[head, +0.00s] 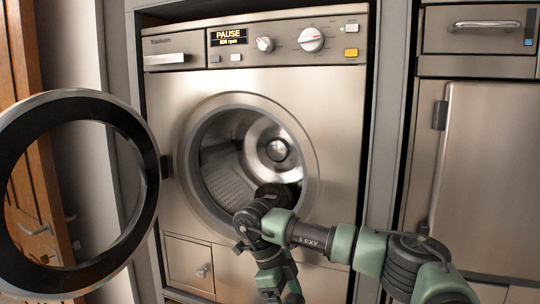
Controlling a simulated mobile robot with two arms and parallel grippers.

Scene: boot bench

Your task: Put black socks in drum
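The washing machine drum (225,165) is open, and its ribbed metal inside shows through the round opening. My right arm (315,236) comes in from the right, and its wrist (258,222) is in front of the lower right rim of the opening. A dark rounded shape (274,192) shows just above the wrist at the opening; I cannot tell whether it is part of my arm or black socks. The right gripper's fingers cannot be made out clearly. No black socks can be clearly identified. My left gripper is out of view.
The round door (152,150) stands swung wide open to the left. The panel display (229,36) reads PAUSE. A small hatch (190,262) is at the machine's lower left. Steel cabinets (490,170) stand to the right. Wooden furniture (25,235) is at far left.

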